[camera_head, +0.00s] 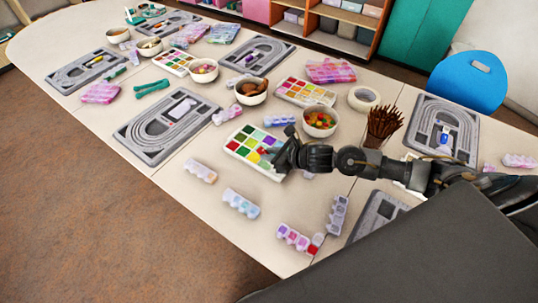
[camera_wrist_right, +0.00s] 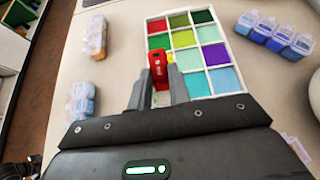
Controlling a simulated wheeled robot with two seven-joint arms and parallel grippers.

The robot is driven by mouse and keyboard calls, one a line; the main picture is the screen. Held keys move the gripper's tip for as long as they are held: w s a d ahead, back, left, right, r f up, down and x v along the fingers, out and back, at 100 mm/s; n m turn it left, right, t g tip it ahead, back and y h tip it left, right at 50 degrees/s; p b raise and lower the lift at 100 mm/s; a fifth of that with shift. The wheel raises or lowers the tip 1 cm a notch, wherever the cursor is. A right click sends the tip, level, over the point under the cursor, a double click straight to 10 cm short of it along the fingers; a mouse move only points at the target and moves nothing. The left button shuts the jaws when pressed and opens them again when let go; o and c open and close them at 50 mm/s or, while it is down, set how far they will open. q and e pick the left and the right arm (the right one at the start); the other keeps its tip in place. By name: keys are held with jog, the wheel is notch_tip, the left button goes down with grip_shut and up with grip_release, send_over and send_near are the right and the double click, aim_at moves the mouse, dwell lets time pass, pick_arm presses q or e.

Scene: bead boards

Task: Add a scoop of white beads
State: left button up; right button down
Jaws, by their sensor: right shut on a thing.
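My right gripper (camera_head: 274,158) is over the lower right part of a white bead tray (camera_head: 236,146) with several coloured compartments. In the right wrist view its fingers (camera_wrist_right: 160,88) are shut on a small red thing (camera_wrist_right: 158,66), perhaps a scoop. The red thing is in front of the tray (camera_wrist_right: 148,24), covering part of its left column. I cannot make out white beads. The gripper hides the tray's near part. My left gripper is not in view.
Bead boxes (camera_head: 240,203) lie in front of the tray. A bowl of beads (camera_head: 319,122) and a holder of brown sticks (camera_head: 382,124) stand behind my right arm. A grey bead board (camera_head: 165,130) lies to the left. The table's front left strip is clear.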

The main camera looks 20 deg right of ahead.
jog(key=shift+s+d+f+b, duration=0.1)
jog(key=shift+s+f+b, duration=0.1)
jog(key=shift+f+b, duration=0.75)
jog(key=shift+f, duration=0.1)
dwell(0.4)
